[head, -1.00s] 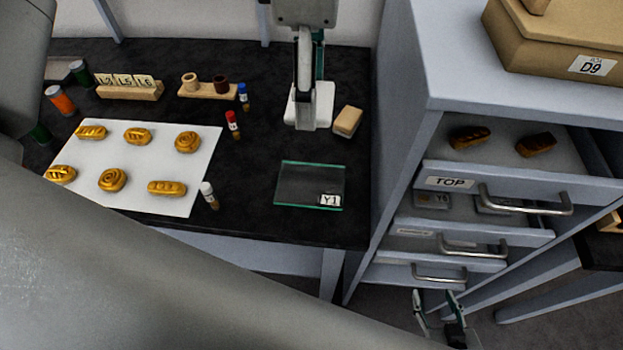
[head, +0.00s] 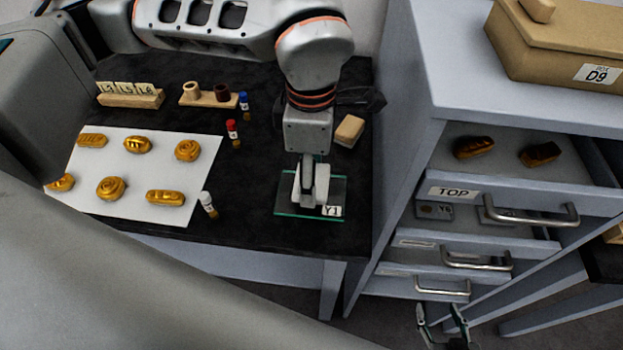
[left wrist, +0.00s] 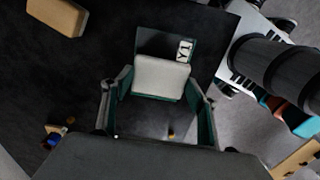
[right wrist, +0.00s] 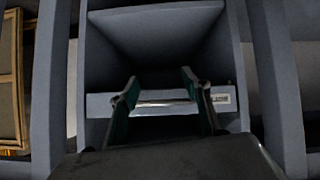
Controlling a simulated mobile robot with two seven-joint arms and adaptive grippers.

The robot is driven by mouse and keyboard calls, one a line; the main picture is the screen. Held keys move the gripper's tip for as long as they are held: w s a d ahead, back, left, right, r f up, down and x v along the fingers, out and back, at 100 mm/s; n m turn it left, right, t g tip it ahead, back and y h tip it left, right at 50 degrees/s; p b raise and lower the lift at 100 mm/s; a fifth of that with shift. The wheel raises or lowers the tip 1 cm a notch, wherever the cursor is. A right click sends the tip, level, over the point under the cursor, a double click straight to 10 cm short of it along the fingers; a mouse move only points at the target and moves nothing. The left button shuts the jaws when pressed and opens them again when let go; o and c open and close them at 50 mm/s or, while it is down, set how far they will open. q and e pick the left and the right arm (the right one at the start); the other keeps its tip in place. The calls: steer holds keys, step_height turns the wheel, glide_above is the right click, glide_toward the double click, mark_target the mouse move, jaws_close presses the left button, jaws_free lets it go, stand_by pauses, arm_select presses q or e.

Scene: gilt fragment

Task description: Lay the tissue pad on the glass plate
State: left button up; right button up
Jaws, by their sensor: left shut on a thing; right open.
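The tissue pad (left wrist: 160,77) is a pale, flat, rounded rectangle between the fingers of my left gripper (left wrist: 158,88), which is shut on it. In the head view my left gripper (head: 311,190) points down over the glass plate (head: 284,207), a clear sheet with green edges and a Y1 label at its front right. The pad and fingers hide the middle of the plate; I cannot tell whether the pad touches it. The plate's labelled end also shows in the left wrist view (left wrist: 151,44). My right gripper (head: 443,322) is open and empty, low in front of the drawers.
A white sheet (head: 145,203) with several golden pieces lies at left. A white-capped vial (head: 208,204) stands between it and the plate. A tan block (head: 349,130) lies behind the plate. The drawer cabinet (head: 400,170), with its top drawer open, stands at right.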

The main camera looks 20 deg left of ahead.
arm_select(q)
steer(key=shift+f, duration=1.3)
steer(key=shift+f, duration=0.1)
steer(key=o, duration=0.7)
steer(key=shift+o, duration=0.2)
step_height(320, 180, up, 12)
